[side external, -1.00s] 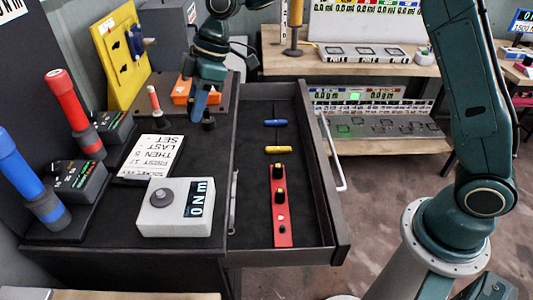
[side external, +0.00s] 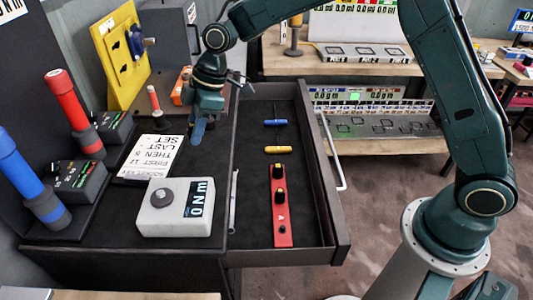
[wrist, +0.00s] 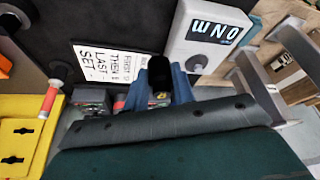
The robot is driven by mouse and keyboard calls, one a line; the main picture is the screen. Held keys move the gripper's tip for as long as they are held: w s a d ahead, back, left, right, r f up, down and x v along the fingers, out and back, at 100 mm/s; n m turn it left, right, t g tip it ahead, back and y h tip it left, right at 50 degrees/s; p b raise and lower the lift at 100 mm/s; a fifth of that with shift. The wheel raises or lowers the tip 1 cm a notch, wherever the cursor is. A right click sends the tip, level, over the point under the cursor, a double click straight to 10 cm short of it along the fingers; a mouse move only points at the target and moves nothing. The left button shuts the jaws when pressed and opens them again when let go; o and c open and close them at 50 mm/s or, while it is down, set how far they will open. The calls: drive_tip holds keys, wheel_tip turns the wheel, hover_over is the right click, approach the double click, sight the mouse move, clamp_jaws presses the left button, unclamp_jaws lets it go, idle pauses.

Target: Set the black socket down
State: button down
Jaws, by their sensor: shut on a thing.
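The black socket (wrist: 160,73) shows in the wrist view as a short black cylinder with a small yellow mark. It sits between the blue fingers of my gripper (wrist: 160,90), which is shut on it. In the side view my gripper (side external: 199,130) points down over the dark bench top, to the right of the white "FIRST 17 THEN 5 LAST SET" card (side external: 147,157). The socket is hidden or too small to make out there. I cannot tell how far it is above the bench.
A grey torque meter reading "0 Nm" (side external: 160,222) stands at the bench front. An open drawer (side external: 262,210) at right holds blue and yellow tools and a red socket rail (side external: 280,205). Red (side external: 62,88) and blue torque tools stand left. Bare bench lies between card and drawer.

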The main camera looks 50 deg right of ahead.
drive_tip(key=shift+f, duration=6.3)
drive_tip(key=shift+f, duration=0.15)
drive_tip(key=c, duration=1.5)
unclamp_jaws()
drive_tip(key=shift+o, duration=0.2)
drive_tip(key=v, duration=1.2)
drive_tip(key=shift+s, duration=0.1)
